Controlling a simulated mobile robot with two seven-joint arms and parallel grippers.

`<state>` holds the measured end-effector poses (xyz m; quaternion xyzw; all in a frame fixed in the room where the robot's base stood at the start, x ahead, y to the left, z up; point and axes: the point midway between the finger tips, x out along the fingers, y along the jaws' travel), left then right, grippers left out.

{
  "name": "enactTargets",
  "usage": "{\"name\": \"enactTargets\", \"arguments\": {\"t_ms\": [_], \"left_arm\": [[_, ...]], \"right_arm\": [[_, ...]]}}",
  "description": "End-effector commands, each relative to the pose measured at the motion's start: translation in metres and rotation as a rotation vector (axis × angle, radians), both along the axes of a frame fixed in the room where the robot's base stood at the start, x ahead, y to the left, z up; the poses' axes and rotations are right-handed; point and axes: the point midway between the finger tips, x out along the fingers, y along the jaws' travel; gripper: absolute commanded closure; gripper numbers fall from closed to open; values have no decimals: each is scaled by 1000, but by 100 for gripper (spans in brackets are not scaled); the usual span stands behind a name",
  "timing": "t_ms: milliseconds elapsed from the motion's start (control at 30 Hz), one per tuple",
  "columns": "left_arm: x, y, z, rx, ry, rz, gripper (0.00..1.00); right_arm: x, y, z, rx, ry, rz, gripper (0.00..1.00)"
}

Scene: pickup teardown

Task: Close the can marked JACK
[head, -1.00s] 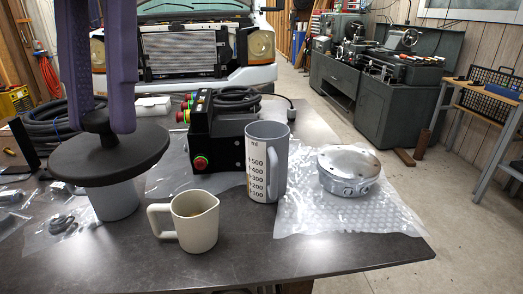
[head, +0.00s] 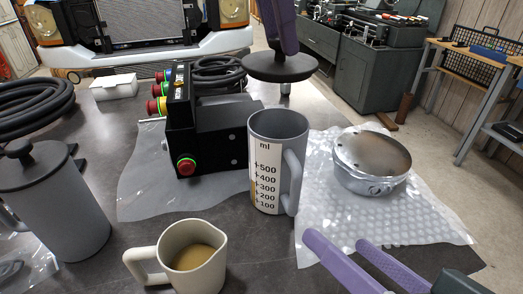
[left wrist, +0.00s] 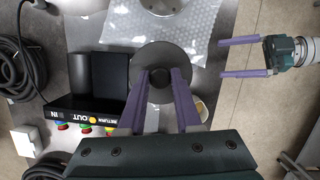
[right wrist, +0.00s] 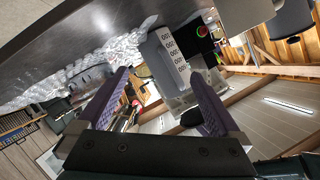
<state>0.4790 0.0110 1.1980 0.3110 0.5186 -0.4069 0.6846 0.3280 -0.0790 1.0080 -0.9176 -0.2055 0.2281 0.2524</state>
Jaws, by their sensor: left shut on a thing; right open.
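My left gripper (head: 284,48) is shut on the knob of a wide, round dark lid (head: 262,68). It holds the lid level in the air, above and beyond the grey measuring jug (head: 264,176) in the head view. In the left wrist view the lid (left wrist: 145,62) fills the middle, with its knob between the fingers. A grey can (head: 65,215) with a dark knobbed top and a handle stands at the left. I can read no JACK mark on anything. My right gripper (head: 338,242) is open and empty at the lower right; it also shows in the left wrist view (left wrist: 221,58).
A cream mug (head: 205,272) with brown liquid stands in front of the jug. A black control box (head: 215,135) stands behind it. A round silver metal item (head: 372,160) rests on bubble wrap (head: 440,220). Coiled hose (head: 35,105) lies at the back left.

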Motion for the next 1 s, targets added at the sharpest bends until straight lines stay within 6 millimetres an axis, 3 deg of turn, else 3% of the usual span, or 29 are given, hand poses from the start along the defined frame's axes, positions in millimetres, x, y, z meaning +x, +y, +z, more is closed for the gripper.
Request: {"name": "enactTargets", "arguments": {"t_ms": [567, 1000], "left_arm": [[1, -2, -1, 0, 1, 47, 100], [1, -2, -1, 0, 1, 45, 100]], "right_arm": [[8, 4, -3, 0, 0, -1, 0], [72, 43, -27, -1, -2, 0, 0]]}}
